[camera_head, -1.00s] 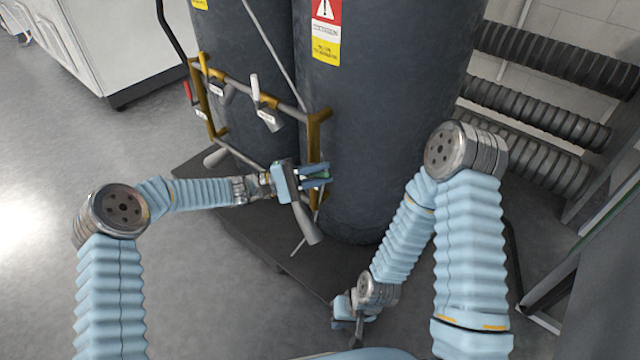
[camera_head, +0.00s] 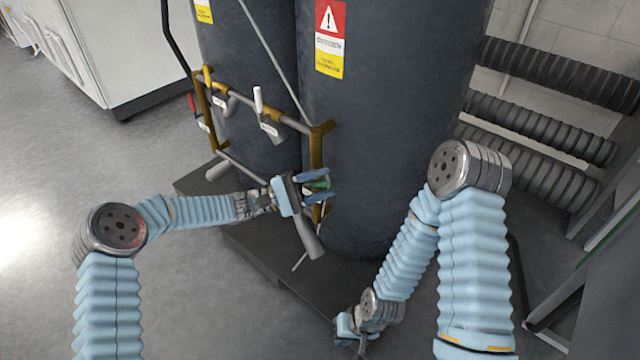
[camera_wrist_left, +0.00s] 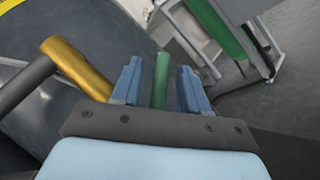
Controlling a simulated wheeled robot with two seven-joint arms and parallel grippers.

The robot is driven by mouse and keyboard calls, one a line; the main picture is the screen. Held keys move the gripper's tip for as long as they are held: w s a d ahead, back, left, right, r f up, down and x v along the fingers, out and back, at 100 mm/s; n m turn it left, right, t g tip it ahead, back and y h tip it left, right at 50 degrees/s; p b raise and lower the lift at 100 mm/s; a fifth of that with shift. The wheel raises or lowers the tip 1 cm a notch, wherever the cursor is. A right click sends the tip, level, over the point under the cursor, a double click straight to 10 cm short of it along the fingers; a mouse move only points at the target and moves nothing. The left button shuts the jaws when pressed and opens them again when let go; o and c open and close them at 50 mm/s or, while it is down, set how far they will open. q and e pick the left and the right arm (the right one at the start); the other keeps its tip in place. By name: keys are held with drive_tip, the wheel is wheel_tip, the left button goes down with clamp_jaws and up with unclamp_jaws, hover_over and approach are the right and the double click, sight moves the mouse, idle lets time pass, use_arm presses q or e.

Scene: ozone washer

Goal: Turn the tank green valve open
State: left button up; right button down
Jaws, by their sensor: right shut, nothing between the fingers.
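The green valve handle (camera_head: 319,184) is at the tank's yellow and grey pipe frame, low at its right end. My left gripper (camera_head: 316,187) is open around it, with one blue finger on each side. In the left wrist view, the green handle (camera_wrist_left: 162,80) stands between the two fingers (camera_wrist_left: 160,88), with a visible gap on both sides. The valve body behind the handle is hidden by the gripper. My right gripper (camera_head: 352,345) is shut and empty, low near the bottom edge, away from the valve.
Two dark tanks (camera_head: 385,130) stand on a dark platform (camera_head: 255,250). The frame also carries white-handled valves (camera_head: 259,100) and a red handle (camera_head: 191,102). Black ribbed hoses (camera_head: 560,75) hang at the right. The floor at left is clear.

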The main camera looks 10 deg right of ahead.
use_arm(q)
drive_tip(key=v, duration=1.3)
drive_tip(key=shift+a+f+b, duration=0.15)
drive_tip(key=shift+a+b, duration=0.2)
drive_tip(key=shift+b, duration=0.1)
drive_tip(key=shift+w, duration=0.1)
drive_tip(key=shift+c, duration=0.4)
